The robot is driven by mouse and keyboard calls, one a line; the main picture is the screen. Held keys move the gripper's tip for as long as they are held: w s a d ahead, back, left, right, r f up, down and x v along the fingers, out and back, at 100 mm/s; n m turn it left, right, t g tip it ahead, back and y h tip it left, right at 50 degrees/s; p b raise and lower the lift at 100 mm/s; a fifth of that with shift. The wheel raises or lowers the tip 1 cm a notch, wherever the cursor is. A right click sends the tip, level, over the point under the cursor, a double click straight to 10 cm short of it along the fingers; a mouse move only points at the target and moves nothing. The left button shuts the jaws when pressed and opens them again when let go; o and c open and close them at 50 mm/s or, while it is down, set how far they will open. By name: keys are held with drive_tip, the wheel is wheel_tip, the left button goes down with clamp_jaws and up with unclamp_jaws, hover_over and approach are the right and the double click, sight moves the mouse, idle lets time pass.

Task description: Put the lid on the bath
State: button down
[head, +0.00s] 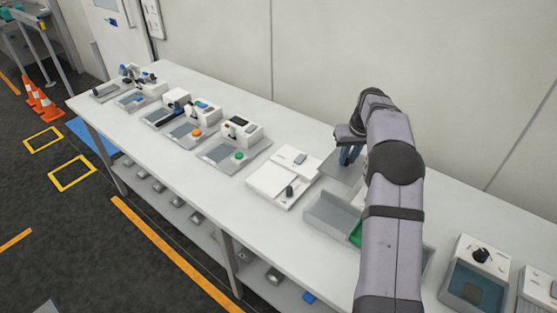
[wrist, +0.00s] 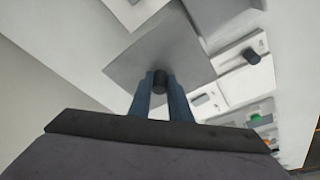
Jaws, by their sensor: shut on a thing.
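My gripper (head: 349,156) is shut on the dark knob (wrist: 160,80) of a flat grey lid (wrist: 150,50). In the head view, part of the lid (head: 338,169) shows below the fingers, over the back of the bench; its gap to the bench cannot be told. A white unit (head: 466,286) with a blue-tinted tank and a black knob stands at the right and looks like the bath. I cannot be sure which unit is the bath. My arm hides part of the bench between it and the lid.
A grey open tray (head: 328,212) with something green in it lies partly behind my arm. A white flat device (head: 284,178) with a black knob is left of it. Several small units line the bench farther left. The wall stands close behind my gripper.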

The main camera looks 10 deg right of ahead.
sight(348, 169)
drive_tip(key=shift+f+p, duration=1.35)
drive_tip(key=shift+f, duration=3.65)
drive_tip(key=shift+f, duration=0.2)
drive_tip(key=c, duration=1.6)
unclamp_jaws()
drive_tip(key=shift+c, duration=0.2)
drive_tip(key=shift+r, duration=0.2)
drive_tip(key=b+v, duration=0.2)
drive_tip(key=v, duration=1)
drive_tip(key=shift+b, duration=0.35)
